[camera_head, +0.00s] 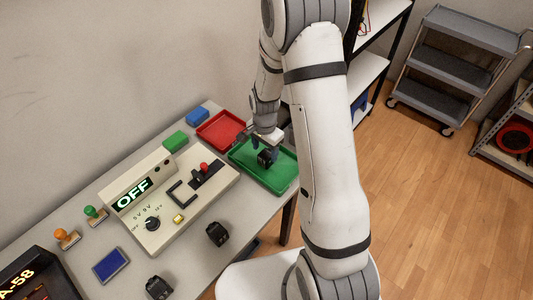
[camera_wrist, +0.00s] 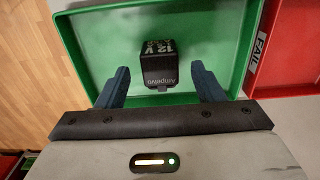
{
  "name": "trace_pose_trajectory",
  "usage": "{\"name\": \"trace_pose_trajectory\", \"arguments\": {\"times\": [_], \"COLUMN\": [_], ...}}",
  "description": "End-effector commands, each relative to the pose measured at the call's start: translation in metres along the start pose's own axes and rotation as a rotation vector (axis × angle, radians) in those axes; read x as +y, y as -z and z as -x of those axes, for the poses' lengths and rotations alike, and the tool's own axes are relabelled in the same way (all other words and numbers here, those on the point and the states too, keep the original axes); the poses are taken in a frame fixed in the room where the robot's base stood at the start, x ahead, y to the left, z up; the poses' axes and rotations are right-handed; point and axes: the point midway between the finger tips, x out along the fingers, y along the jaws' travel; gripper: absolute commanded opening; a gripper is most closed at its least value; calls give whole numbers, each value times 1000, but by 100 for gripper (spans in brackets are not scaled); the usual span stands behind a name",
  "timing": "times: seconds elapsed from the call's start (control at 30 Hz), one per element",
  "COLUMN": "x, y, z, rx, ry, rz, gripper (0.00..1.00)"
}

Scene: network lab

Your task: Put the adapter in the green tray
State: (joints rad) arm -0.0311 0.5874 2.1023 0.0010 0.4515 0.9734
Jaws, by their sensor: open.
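A black adapter with white lettering, including "12 V", shows in the wrist view (camera_wrist: 159,62) and in the head view (camera_head: 267,157). It sits inside the green tray (camera_head: 284,186), apparently on its floor. The tray also fills most of the wrist view (camera_wrist: 246,50). My gripper (camera_wrist: 160,72) is open, with its blue fingers on either side of the adapter's near end and visible gaps to it. In the head view my gripper (camera_head: 264,149) is low over the tray. Two more black adapters stand on the table, one near its front edge (camera_head: 217,234) and one farther left (camera_head: 158,288).
A red tray (camera_head: 219,131) marked "FAIL" in the wrist view (camera_wrist: 262,47) adjoins the green tray. A beige tester (camera_head: 151,235) reading "OFF" stands left of them. Green (camera_head: 175,141) and blue (camera_head: 198,117) blocks lie behind. Stamps (camera_head: 66,239) and a blue pad (camera_head: 111,266) are left.

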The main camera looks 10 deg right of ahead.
Motion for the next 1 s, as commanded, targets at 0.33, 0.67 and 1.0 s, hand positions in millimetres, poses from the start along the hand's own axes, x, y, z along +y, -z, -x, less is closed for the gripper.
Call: {"name": "trace_pose_trajectory", "arguments": {"times": [0.33,0.67,1.0], "x": [-1,8,78], "y": [0,-5,-50], "z": [69,110,210], "rx": [2,12,106], "ry": [3,16,93], "rz": [1,57,456], "gripper": [62,62,62]}}
